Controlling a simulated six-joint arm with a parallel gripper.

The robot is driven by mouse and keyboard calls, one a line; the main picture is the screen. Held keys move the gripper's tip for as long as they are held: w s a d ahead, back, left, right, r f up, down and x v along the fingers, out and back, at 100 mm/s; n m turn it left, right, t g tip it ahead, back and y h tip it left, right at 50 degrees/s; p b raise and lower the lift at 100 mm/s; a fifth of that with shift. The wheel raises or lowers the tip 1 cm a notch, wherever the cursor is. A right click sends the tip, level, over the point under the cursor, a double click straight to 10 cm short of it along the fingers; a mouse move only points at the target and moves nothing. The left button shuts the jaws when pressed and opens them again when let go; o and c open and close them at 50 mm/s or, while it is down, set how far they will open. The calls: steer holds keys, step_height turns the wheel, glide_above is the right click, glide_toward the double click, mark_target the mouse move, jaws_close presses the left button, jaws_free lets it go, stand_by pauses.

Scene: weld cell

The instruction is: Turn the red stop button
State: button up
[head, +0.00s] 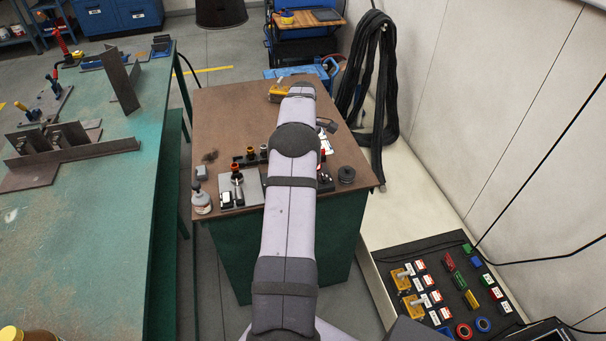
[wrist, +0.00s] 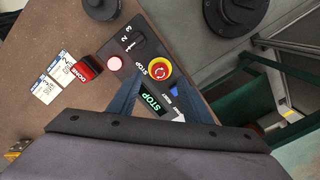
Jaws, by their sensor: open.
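The red stop button (wrist: 161,70) is a round red knob with a white arrow mark on a yellow ring. It sits on a dark control box (wrist: 139,43) in the wrist view. My gripper (wrist: 162,88) is open, with one blue-grey finger on either side of the box's lower part, just below the button in the picture. Nothing shows between the fingers but the box face with its green STOP display (wrist: 151,100). The gap in height to the button is hard to tell. In the head view my arm hides the gripper and most of the box.
On the box are a pale pink lamp (wrist: 115,63) and a 1-2-3 selector. A red DONE block (wrist: 88,68) and white label cards (wrist: 54,84) lie beside it. A dark round knob (wrist: 233,14) is at upper right. The brown bench (head: 225,115) has a bottle (head: 201,199) at its left edge.

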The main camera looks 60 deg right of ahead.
steer(key=shift+f+p, duration=0.5)
steer(key=shift+f, duration=1.65)
steer(key=c, duration=1.1)
